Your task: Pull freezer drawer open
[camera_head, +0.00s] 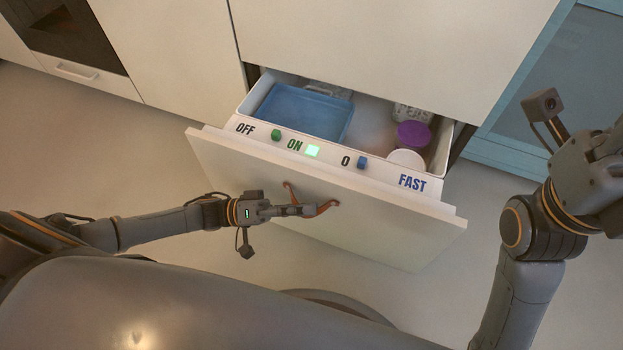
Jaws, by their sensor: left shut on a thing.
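The freezer drawer (330,205) stands pulled out from the white cabinet front, with its inside showing from above. A brown leather pull (327,206) is fixed to the drawer's front panel. My left gripper (308,210) is at the front panel and shut on the leather pull. Its fingers hide part of the pull. My right arm is at the right side of the view, away from the drawer; its fingertips are not clearly in view.
Inside the drawer are a blue tray (303,112), a purple-lidded tub (413,134) and a white-lidded container (406,159). A control strip along the drawer reads OFF, ON, 0 and FAST, with a lit green light (312,151). A blue-green cabinet (497,150) stands at right. Open floor lies around the drawer.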

